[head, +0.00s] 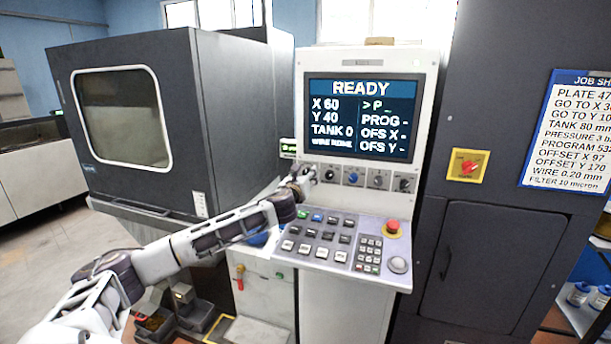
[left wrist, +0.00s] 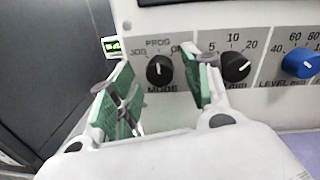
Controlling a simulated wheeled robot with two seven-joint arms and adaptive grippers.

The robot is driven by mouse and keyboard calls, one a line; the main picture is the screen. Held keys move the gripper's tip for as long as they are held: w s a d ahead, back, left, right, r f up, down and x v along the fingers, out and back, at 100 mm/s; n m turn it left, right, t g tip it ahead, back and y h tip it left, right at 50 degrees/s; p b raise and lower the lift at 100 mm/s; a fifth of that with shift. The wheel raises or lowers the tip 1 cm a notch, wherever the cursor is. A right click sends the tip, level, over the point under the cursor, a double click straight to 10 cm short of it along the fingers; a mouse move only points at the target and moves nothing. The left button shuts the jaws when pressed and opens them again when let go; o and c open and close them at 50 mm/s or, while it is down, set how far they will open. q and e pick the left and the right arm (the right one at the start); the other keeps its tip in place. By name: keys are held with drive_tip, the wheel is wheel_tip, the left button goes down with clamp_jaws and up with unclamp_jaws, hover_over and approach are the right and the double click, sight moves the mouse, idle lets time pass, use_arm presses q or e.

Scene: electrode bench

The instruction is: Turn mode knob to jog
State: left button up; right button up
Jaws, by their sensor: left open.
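The mode knob (left wrist: 160,70) is a round black knob above the word MODE on the control panel. Its white mark points up, about toward the PROG label; JOG is at its upper left. A third label at its right is partly covered by a finger. My left gripper (left wrist: 160,82) is open, with one green-padded finger on each side of the knob in the left wrist view. I cannot tell whether the fingers touch it. In the head view my left gripper (head: 303,178) covers the mode knob at the row's left end. My right gripper is not in view.
A black knob marked 5, 10, 20 (left wrist: 235,67) is close to the right finger. A blue level knob (left wrist: 302,63) follows. The screen (head: 362,117) reads READY. Below are a keypad (head: 367,255) and a red stop button (head: 392,226). A dark machine cabinet (head: 205,110) stands left.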

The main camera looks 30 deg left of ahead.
use_arm(q)
drive_tip(key=shift+w, duration=0.35)
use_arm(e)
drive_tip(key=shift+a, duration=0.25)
use_arm(q)
drive_tip(key=shift+a, duration=0.1)
drive_tip(key=c, duration=1)
drive_tip(key=shift+c, duration=0.2)
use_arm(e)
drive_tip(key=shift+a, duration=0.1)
